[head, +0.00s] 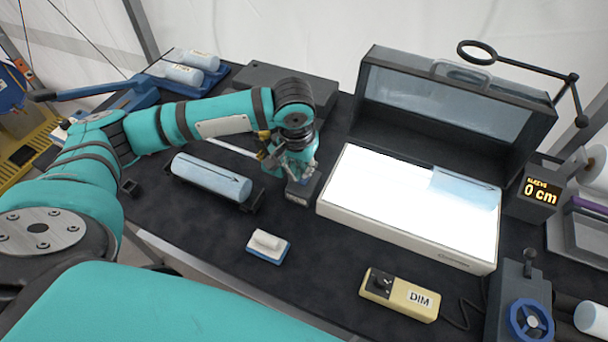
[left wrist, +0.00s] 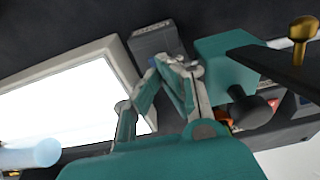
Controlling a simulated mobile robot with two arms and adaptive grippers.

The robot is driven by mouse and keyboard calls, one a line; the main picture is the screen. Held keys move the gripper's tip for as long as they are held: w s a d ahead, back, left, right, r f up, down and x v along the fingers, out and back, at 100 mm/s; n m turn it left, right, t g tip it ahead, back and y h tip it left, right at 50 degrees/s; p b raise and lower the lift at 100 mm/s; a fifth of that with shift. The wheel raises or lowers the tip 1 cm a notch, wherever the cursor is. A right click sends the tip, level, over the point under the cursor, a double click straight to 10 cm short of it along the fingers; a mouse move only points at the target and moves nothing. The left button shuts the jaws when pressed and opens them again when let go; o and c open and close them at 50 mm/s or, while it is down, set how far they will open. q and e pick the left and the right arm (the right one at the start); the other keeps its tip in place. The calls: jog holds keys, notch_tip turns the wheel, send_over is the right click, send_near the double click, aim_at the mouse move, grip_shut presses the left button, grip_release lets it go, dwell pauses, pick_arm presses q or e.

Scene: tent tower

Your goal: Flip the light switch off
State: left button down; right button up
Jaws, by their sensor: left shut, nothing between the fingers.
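The light box (head: 408,263) has a brightly glowing white panel; it also shows in the left wrist view (left wrist: 135,77). A small dark grey box (head: 303,194), possibly the switch, stands beside its left end. In the left wrist view the grey box (left wrist: 155,42) has a label too small to read, and its switch position cannot be made out. My left gripper (head: 298,170) is shut and empty, pointing down at this box. Its fingertips (left wrist: 172,64) overlap the box's edge in the picture; I cannot tell whether they touch. My right gripper is out of view.
A cream control box marked DIM (head: 400,295) and a white-and-blue block (head: 268,246) lie in front. A pale blue roll (head: 211,177) rests in a cradle left of my gripper. A dark open case (head: 455,110) stands behind the light box.

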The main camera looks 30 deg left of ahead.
aim_at(302, 181)
pick_arm(q)
jog(key=shift+f, duration=0.65)
dwell(0.3)
jog(key=shift+s+f, duration=0.1)
jog(key=shift+f, duration=0.25)
notch_tip(302, 181, up, 3)
jog(key=p, duration=0.3)
jog(key=shift+a+f, duration=0.15)
notch_tip(302, 181, up, 4)
jog(key=p, duration=0.6)
jog(key=shift+r, duration=0.25)
jog(key=shift+f, duration=0.1)
